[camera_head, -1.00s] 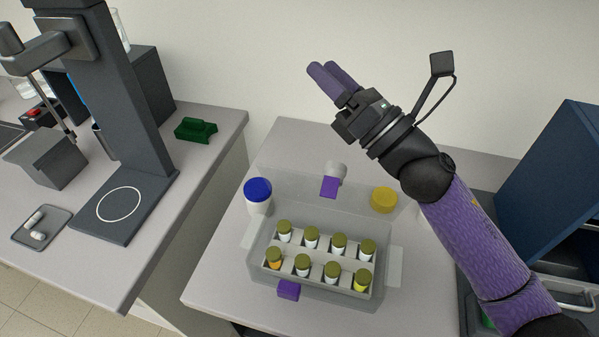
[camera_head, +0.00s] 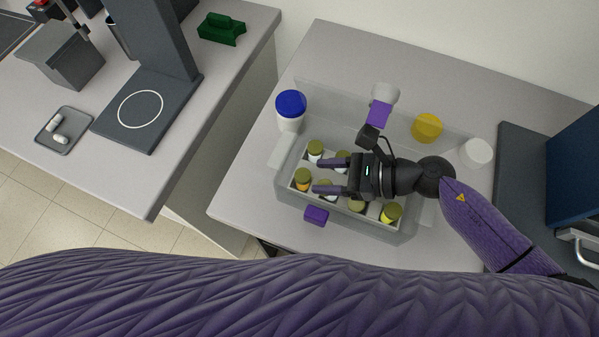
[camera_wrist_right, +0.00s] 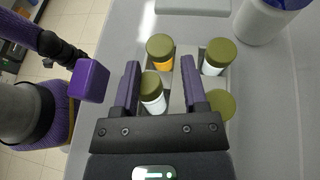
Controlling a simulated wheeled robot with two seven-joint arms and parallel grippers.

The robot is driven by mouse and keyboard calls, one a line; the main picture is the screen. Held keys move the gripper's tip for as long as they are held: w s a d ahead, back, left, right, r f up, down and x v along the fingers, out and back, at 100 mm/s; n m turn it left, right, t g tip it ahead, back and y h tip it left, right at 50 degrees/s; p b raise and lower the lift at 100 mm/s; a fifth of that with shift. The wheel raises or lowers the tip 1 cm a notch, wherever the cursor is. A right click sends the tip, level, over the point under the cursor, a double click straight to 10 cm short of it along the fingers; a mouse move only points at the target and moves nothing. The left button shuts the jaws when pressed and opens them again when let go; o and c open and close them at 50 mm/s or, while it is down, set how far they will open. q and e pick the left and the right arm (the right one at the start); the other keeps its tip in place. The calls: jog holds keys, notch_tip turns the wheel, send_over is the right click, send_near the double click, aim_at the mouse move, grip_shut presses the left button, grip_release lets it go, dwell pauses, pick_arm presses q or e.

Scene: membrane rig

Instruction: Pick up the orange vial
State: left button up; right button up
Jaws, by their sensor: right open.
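The orange vial (camera_head: 303,184) has an olive cap and stands in the front left corner of a white rack inside a clear box (camera_head: 290,137). In the right wrist view the orange vial (camera_wrist_right: 161,54) stands just ahead of my fingertips, between their lines. My right gripper (camera_head: 319,176) is open above the rack and points left at the orange vial. A white-bodied vial (camera_wrist_right: 152,92) with an olive cap shows between the fingers in the right wrist view; no grip on it shows. Part of the rack is hidden under the gripper. My left gripper is out of view.
Several other olive-capped vials, such as a yellow one (camera_head: 390,213), stand close by in the rack.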

aim_at(309, 177)
jog(key=x, duration=0.4)
jog(key=shift+a, duration=0.2)
jog(key=shift+f, duration=0.1)
grip_shut()
